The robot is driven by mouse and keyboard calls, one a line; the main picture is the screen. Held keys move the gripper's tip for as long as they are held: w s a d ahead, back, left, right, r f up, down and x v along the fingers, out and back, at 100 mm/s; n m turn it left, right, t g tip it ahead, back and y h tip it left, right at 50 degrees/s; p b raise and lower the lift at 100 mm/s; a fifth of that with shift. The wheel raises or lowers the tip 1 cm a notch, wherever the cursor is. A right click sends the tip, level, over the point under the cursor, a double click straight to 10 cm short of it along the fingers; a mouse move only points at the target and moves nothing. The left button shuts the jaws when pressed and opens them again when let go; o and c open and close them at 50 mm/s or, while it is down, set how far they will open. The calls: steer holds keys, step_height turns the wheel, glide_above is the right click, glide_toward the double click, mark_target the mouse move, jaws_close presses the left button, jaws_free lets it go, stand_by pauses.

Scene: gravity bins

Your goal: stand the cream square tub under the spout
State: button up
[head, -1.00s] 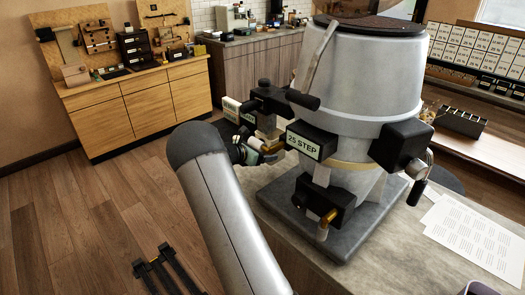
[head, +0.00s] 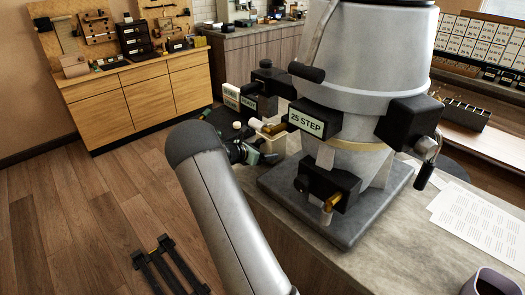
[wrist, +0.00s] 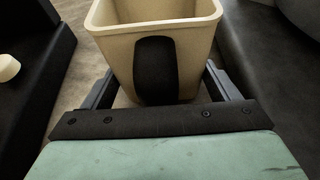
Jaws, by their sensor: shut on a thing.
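The cream square tub (wrist: 155,45) is upright between the two fingers of my gripper (wrist: 160,92) in the wrist view. My gripper is shut on it, and a black rounded pad shows in front of its near wall. In the head view my gripper (head: 258,153) is at the left side of the grey hopper machine (head: 375,60), and the tub is small and partly hidden there. A brass spout (head: 275,128) shows close by the tub at the machine's left side. I cannot tell whether the tub is directly under it. Another brass-tipped spout (head: 329,202) is at the front.
The machine stands on a dark base slab (head: 345,232) on a grey counter (head: 285,225). A black block with a pale round knob (wrist: 8,68) is close on the left in the wrist view. Papers (head: 480,220) and a dark cup (head: 487,283) are on the counter's right.

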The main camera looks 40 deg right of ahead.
steer(key=shift+f+b, duration=0.4)
steer(key=shift+f, duration=0.05)
stand_by(0.5)
steer(key=o, duration=1.3)
steer(key=b+v, duration=0.2)
steer(key=v, duration=1.5)
steer(key=shift+a+r+b, duration=0.15)
steer(key=shift+a+b, duration=0.05)
steer(key=shift+b, duration=0.1)
